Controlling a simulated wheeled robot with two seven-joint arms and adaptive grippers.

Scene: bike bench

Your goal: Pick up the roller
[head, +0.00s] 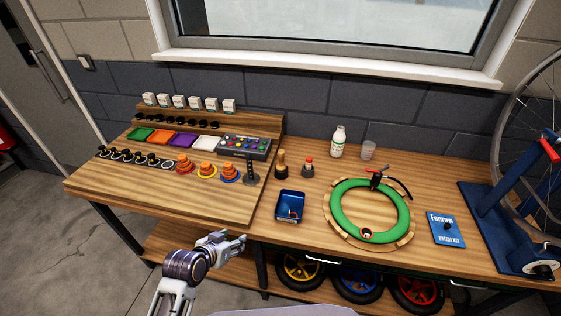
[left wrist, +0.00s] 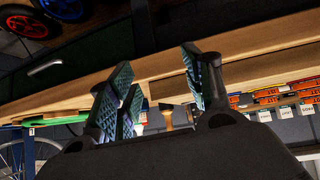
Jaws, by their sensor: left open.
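A wooden-handled tool with a dark lower part, which looks like the roller (head: 281,164), stands upright on the bench behind the blue tray. In the left wrist view, which is upside down, what seems to be its wooden handle (left wrist: 166,118) shows between the fingers. My left gripper (head: 243,238) is low at the front edge of the bench, well short of the tool. It also shows in the left wrist view (left wrist: 160,90), its fingers apart with nothing between them. My right gripper is out of view.
A blue tray (head: 290,205) and a dark-based bottle with a red top (head: 307,168) stand close to the tool. A black post (head: 252,170) is to its left. A green ring (head: 341,217) lies to the right. The bench's front edge (left wrist: 240,50) lies before my gripper.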

